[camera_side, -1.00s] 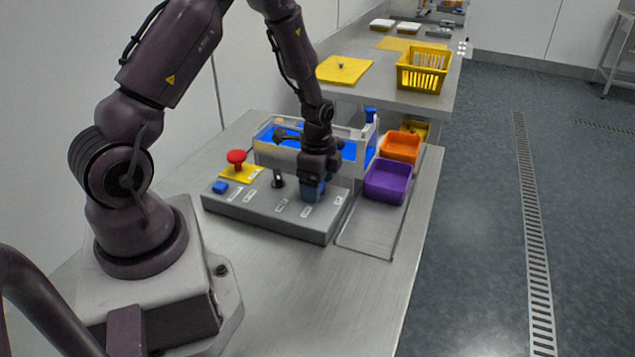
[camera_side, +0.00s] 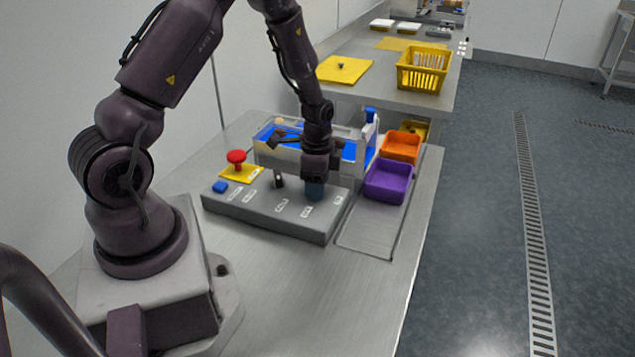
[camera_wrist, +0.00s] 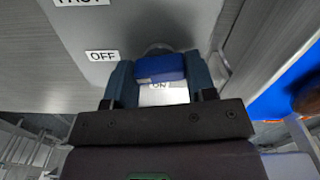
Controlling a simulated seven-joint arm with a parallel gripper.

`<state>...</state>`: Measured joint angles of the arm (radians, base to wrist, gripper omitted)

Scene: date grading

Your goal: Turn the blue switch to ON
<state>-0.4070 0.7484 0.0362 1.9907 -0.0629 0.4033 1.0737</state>
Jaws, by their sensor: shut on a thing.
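The blue switch (camera_wrist: 160,68) is a blue knob on the grey control panel (camera_side: 258,211). In the wrist view it sits between the two teal fingers of my gripper (camera_wrist: 160,74), which are shut on it. The OFF label (camera_wrist: 102,56) is clear to the left of the knob. The ON label (camera_wrist: 157,88) lies just below the knob and is partly covered. In the side view my gripper (camera_side: 315,190) points down at the right part of the panel and its fingers hide the knob.
A red mushroom button (camera_side: 236,157) on a yellow base, a small blue button (camera_side: 220,187) and a black knob (camera_side: 279,180) sit on the panel further left. A clear-walled box with a blue bed stands behind. Purple (camera_side: 387,183) and orange (camera_side: 401,148) bins stand right.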

